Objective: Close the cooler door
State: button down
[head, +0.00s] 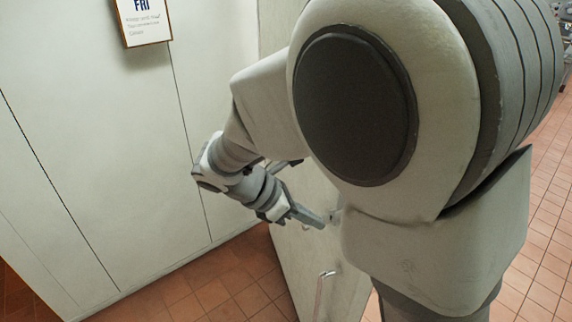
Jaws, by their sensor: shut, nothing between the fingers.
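The cooler door (345,287) is a pale, tall panel in the middle of the head view. It stands open, at an angle to the pale wall, with tiled floor showing between them. A thin metal handle (319,294) is on its face, low in the picture. My gripper (318,221) is shut and empty. It points right and down, in front of the door's face and above the handle in the picture. I cannot tell whether the fingertips touch the door. My own arm hides much of the door.
A pale panelled wall (90,130) with dark seams fills the left. A framed sign (143,20) reading "FRI" hangs on it at the top. Reddish tiled floor (235,280) is clear at the bottom. More tiled floor (545,215) shows at the right, beyond my arm.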

aim_at(332, 214)
jog(key=shift+w+d+r, duration=0.1)
jog(key=shift+w+d, duration=0.15)
jog(key=shift+d, duration=0.7)
jog(key=shift+w+d, duration=0.2)
jog(key=shift+d, duration=0.7)
jog(key=shift+d, duration=0.1)
